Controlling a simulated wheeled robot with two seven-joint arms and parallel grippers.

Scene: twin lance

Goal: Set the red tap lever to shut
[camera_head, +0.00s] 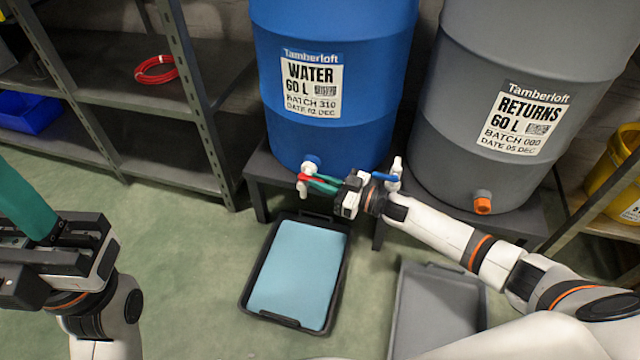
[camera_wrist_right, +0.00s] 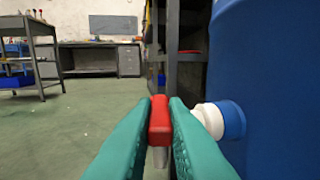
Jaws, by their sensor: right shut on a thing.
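The red tap lever (camera_head: 305,178) is on a white tap at the bottom front of the blue water drum (camera_head: 350,60). My right gripper (camera_head: 322,184) reaches it from the right, and its green fingers are shut on the lever. In the right wrist view the red lever (camera_wrist_right: 160,121) sits between the two green fingertips, with the white tap body (camera_wrist_right: 208,119) to the right. The lever's exact angle is hard to tell. My left gripper (camera_head: 30,205) is at the left edge, apart from everything; its fingertips are cut off or unclear.
A second tap with a blue lever (camera_head: 385,177) is just right of my right gripper. A black tray of light blue liquid (camera_head: 298,270) lies below the taps. A grey tray (camera_head: 440,310) is to its right. A grey drum (camera_head: 530,90) and a shelf (camera_head: 130,80) flank the water drum.

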